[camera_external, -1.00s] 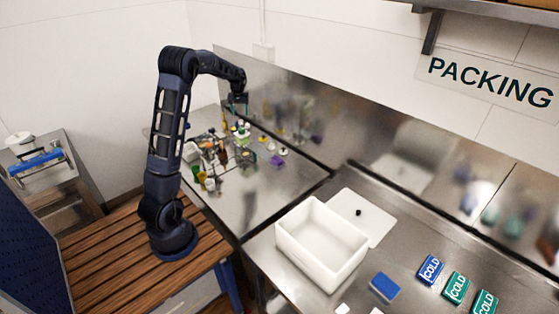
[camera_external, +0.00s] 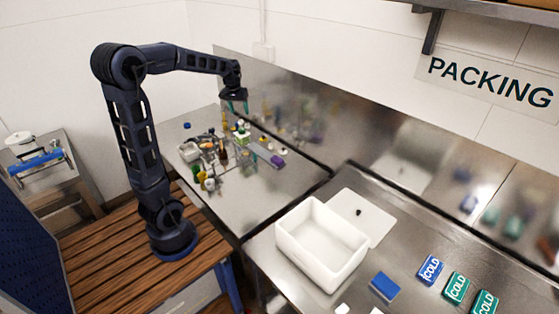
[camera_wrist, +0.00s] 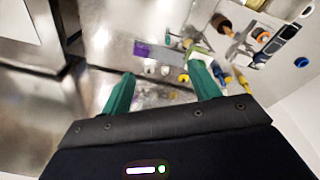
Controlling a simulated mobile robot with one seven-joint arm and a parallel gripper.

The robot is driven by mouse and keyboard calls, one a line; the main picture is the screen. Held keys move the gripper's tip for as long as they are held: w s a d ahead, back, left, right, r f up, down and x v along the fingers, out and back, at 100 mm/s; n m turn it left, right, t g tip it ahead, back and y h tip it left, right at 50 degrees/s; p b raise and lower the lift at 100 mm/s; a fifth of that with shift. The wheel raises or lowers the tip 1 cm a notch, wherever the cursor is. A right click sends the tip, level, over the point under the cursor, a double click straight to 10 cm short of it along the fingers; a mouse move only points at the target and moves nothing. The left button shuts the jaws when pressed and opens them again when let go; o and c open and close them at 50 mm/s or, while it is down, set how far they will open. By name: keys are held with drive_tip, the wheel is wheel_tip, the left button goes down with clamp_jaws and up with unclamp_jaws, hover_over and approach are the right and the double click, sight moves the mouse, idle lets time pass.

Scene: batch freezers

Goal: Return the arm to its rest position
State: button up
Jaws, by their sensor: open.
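My arm (camera_external: 130,135) stands on the slatted wooden top, leaning left at its lower link, with its forearm stretched right over the left steel table. My gripper (camera_external: 236,104) hangs above the cluster of small bottles and jars, pointing down. In the wrist view, its two green fingers (camera_wrist: 160,95) are spread apart with nothing between them. The small bottles (camera_external: 222,155) stand below the fingers, and they also show beyond the fingertips in the wrist view (camera_wrist: 200,55).
A white open box (camera_external: 320,245) stands on the right steel table beside its lid (camera_external: 365,220). Several cold packs (camera_external: 430,268) lie at the right. A steel back panel (camera_external: 300,120) rises close behind the gripper. A cart with a pot (camera_external: 22,140) stands at far left.

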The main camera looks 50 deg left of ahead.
drive_tip(key=s+d+r+m+t, duration=0.2)
drive_tip(key=s+d+r+m, duration=0.1)
drive_tip(key=s+d, duration=1)
drive_tip(key=s+d+f+m, duration=0.1)
drive_tip(key=s+d, duration=0.1)
drive_tip(key=s, duration=0.5)
drive_tip(key=s+d+f+m+t, duration=0.1)
drive_tip(key=s+d+f+m, duration=0.1)
drive_tip(key=s, duration=0.6)
drive_tip(key=shift+d+f, duration=0.2)
drive_tip(key=shift+d, duration=0.25)
